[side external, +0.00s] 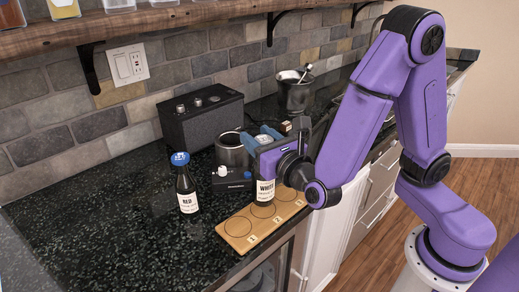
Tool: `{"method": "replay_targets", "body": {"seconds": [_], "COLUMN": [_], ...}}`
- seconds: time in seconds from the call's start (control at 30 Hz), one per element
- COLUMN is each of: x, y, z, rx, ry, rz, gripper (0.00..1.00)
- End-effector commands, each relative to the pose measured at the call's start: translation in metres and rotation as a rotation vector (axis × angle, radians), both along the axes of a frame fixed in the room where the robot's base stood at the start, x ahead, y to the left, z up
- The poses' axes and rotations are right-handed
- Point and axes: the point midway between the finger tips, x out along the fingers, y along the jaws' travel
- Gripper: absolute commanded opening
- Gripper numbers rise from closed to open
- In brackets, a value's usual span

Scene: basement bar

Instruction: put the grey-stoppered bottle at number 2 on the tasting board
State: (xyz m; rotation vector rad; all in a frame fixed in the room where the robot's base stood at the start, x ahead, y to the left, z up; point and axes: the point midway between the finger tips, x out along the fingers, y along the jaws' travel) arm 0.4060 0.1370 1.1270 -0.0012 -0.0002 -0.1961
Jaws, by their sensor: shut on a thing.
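My gripper (263,145) is shut on a dark bottle with a white label reading "WHITE" (265,190). The bottle is upright. Its base appears over the middle circle, number 2, of the wooden tasting board (232,240); I cannot tell whether it touches the board. The circle marked 1, at the near left end, is empty. A second dark bottle with a blue stopper and a label reading "RED" (187,186) stands on the counter left of the board.
The counter (105,220) is clear at the left.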

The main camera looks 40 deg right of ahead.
Motion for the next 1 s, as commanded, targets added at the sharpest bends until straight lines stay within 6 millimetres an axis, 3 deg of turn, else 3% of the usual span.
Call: {"method": "replay_targets", "body": {"seconds": [0.27, 0.73, 0.77, 0.8, 1.0], "x": [-0.001, -0.001, -0.001, -0.001, -0.001], "y": [0.000, 0.000, 0.000, 0.000, 0.000], "z": [-0.027, -0.032, -0.032, -0.032, -0.032], "rx": [-0.002, -0.002, -0.002, -0.001, -0.001], "ry": [-0.001, -0.001, 0.000, 0.000, 0.000], "rz": [-0.001, 0.000, -0.001, -0.001, 0.000], "gripper": [0.00, 0.00, 0.53, 0.66, 0.69]}}
